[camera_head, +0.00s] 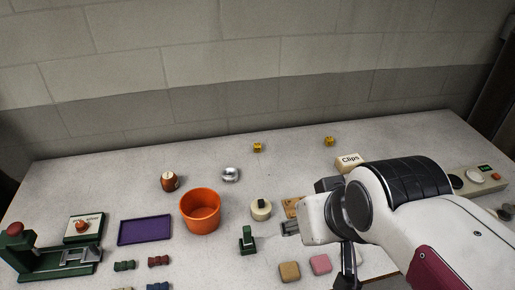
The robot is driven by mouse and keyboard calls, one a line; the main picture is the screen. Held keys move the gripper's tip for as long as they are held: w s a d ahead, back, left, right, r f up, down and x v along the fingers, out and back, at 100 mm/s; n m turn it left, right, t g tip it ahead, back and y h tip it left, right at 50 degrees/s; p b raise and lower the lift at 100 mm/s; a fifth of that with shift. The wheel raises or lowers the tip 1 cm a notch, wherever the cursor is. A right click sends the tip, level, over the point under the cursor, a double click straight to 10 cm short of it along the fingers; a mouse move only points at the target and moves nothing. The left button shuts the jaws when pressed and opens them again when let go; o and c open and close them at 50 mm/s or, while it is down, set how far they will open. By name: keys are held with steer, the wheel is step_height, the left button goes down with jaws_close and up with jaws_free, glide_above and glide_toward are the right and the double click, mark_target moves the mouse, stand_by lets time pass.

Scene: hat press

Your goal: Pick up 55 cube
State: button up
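Two small yellow cubes stand on the table toward the wall: one yellow cube (257,147) left of centre and another yellow cube (329,141) to its right. Their markings are too small to read, so I cannot tell which is the 55 cube. My white and black arm comes in from the lower right.
An orange pot (200,212), a purple tray (145,230) and a green press (55,256) stand on the left. A "Clips" box (348,162) is beside my arm, near the right yellow cube. The table around the yellow cubes is mostly clear.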

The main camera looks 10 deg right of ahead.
steer(key=w+a+t, duration=0.3)
steer(key=w+t, duration=0.1)
steer(key=w, duration=2.3)
steer(key=w+d+f+m+t+h, duration=0.1)
steer(key=w+d+f, duration=0.1)
steer(key=w+f, duration=0.5)
steer(key=w+d+f+m+t+h, duration=0.1)
steer(key=w+d+f, duration=0.1)
steer(key=w+f, duration=0.5)
steer(key=w, duration=0.4)
steer(key=shift+w+f+h, duration=0.15)
steer(key=shift+w+h, duration=0.15)
steer(key=shift+h, duration=0.1)
steer(key=shift+f, duration=0.1)
glide_toward(257, 147)
steer(key=shift+x, duration=1.15)
steer(key=shift+w+d+f, duration=0.1)
steer(key=shift+w+f, duration=0.05)
steer(key=shift+f, duration=0.15)
steer(key=shift+w+d+f, duration=0.1)
steer(key=shift+w+f, duration=0.15)
steer(key=shift+w, duration=0.4)
